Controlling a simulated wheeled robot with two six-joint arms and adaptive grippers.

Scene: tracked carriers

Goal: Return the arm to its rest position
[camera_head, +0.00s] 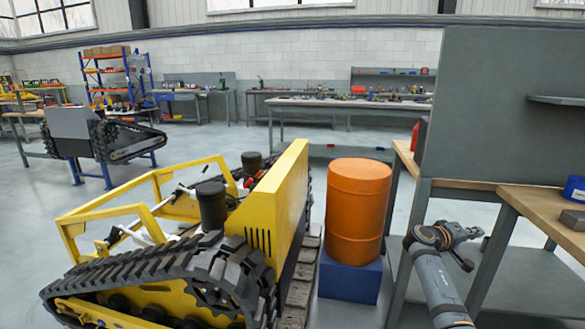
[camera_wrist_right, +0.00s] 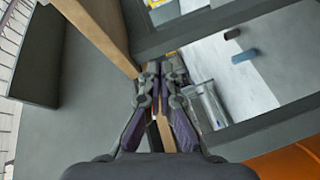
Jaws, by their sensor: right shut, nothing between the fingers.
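My right arm (camera_head: 436,285) rises from the lower right of the head view, with its elbow or wrist bent to the right. My right gripper (camera_head: 474,233) is at its end, beside the front of the wooden-topped workbench (camera_head: 535,205). In the wrist view the right gripper (camera_wrist_right: 153,70) has its fingertips together, with nothing visible held between them. My left arm and gripper do not show in either view.
A yellow tracked carrier (camera_head: 270,205) stands at the left. An orange barrel (camera_head: 358,205) on a blue block (camera_head: 349,277) is left of my arm. A blue container (camera_head: 575,188) and a grey block (camera_head: 573,219) sit on the bench. Open floor lies behind.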

